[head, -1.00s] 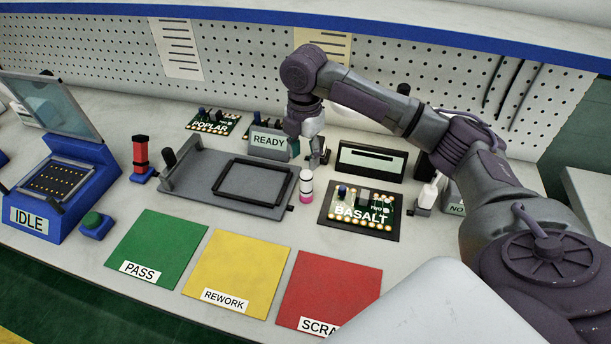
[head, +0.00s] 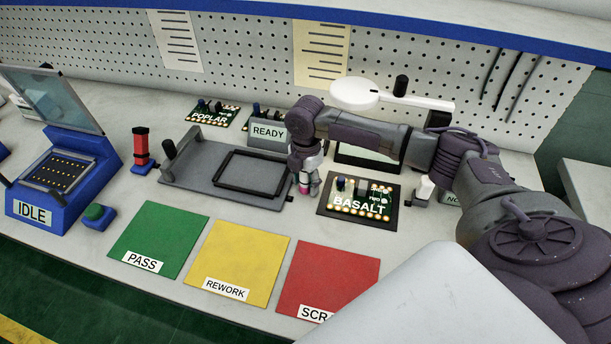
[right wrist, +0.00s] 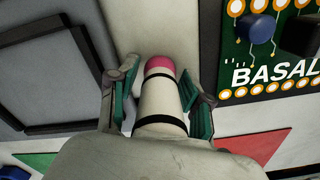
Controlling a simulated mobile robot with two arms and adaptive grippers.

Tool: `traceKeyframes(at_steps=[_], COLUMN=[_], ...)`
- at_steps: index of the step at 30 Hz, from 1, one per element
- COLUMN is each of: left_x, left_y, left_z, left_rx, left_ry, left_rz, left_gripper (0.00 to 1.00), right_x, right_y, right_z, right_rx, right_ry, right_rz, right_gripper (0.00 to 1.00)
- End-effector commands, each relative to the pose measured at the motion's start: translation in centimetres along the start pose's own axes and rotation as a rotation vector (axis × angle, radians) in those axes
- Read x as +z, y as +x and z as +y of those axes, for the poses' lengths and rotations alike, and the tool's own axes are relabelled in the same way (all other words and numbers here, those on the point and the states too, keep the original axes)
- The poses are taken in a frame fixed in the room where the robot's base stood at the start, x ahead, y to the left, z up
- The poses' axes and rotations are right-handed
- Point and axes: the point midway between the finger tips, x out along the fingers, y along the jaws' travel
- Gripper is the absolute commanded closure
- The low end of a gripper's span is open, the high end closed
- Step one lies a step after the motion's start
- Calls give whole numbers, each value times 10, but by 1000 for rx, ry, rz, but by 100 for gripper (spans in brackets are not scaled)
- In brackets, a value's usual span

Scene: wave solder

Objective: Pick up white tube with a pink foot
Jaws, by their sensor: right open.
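The white tube with a pink foot (right wrist: 160,108) stands on the bench between the grey fixture and the BASALT board. In the right wrist view it has dark rings, and its pink end (right wrist: 160,62) shows beyond the fingers. In the head view my right gripper (head: 308,184) covers most of it, and only a bit of pink (head: 304,191) shows. My right gripper is open, with one green-grey finger on each side of the tube in the right wrist view. Whether either finger touches it I cannot tell. My left gripper is not in view.
The grey fixture (head: 188,178) with a black frame lies left of the tube. The BASALT board (head: 352,187) lies close on its right. Green (head: 160,232), yellow (head: 240,255) and red (head: 325,272) mats lie in front, bare. A READY sign (head: 268,132) stands behind.

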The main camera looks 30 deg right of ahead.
Motion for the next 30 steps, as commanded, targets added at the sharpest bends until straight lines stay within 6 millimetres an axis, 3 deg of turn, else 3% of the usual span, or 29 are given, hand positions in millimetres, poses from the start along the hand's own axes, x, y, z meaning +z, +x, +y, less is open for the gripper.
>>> traceKeyframes(at_steps=[5, 14, 24, 30], left_x=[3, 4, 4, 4], left_y=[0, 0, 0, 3], left_z=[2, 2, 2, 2], left_rx=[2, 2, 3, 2], left_ry=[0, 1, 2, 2], left_rz=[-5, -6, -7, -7], left_gripper=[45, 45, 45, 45], right_x=[0, 0, 0, 0], right_y=[0, 0, -2, -19], right_z=[0, 0, 0, 1], right_rx=[0, 0, 1, 3], right_ry=[0, 1, 1, 1], right_rz=[0, 0, 0, 1], right_gripper=[52, 100, 100, 100])
